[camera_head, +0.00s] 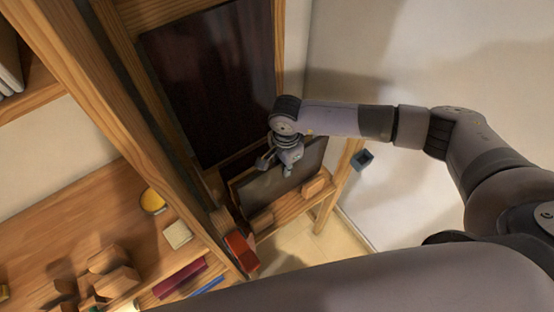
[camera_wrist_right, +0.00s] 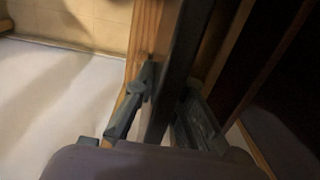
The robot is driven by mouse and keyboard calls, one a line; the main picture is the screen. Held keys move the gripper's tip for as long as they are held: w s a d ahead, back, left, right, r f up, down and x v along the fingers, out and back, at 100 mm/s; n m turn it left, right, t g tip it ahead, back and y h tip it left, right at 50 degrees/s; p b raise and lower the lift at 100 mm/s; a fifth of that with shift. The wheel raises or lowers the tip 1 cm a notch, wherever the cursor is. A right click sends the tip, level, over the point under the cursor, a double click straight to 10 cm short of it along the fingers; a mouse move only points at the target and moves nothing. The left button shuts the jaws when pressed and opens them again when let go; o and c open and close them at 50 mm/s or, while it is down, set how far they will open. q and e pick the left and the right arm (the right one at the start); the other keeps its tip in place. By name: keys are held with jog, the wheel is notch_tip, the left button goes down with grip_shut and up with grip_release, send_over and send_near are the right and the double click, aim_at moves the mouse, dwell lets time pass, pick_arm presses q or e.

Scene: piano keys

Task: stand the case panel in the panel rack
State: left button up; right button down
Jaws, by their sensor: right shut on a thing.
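The case panel (camera_head: 262,190) is a flat, dark grey board, standing on edge and tilted, at the centre of the head view. My right gripper (camera_head: 276,167) comes in from the right and is shut on its upper edge. In the right wrist view the panel (camera_wrist_right: 172,65) runs edge-on between the two fingers of the gripper (camera_wrist_right: 163,108). The panel rack (camera_head: 291,207) appears to be the wooden ledge with light blocks along its front. The panel's lower edge is close behind those blocks; I cannot tell whether it rests in the rack. My left gripper is out of view.
A tall wooden frame with a dark panel (camera_head: 205,80) stands behind. A red block (camera_head: 241,252) lies left of the ledge. A wooden shelf at lower left holds a yellow round item (camera_head: 152,201), a pale block (camera_head: 177,234) and several wooden blocks. White wall is at right.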

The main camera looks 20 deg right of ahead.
aim_at(284, 180)
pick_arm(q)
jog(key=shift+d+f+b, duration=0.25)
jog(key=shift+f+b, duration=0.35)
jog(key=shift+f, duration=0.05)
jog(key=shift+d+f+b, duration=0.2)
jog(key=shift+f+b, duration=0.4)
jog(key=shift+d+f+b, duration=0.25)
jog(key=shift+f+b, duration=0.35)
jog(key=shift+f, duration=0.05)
pick_arm(e)
jog(key=shift+w+f, duration=0.15)
jog(key=shift+f, duration=3.15)
pick_arm(q)
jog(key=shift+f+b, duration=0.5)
jog(key=shift+b, duration=0.05)
pick_arm(e)
jog(key=shift+f, duration=0.5)
jog(key=c, duration=1.6)
grip_release()
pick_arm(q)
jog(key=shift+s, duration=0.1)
pick_arm(e)
jog(key=shift+o, duration=0.2)
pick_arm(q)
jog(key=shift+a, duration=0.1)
pick_arm(e)
jog(key=shift+f, duration=0.1)
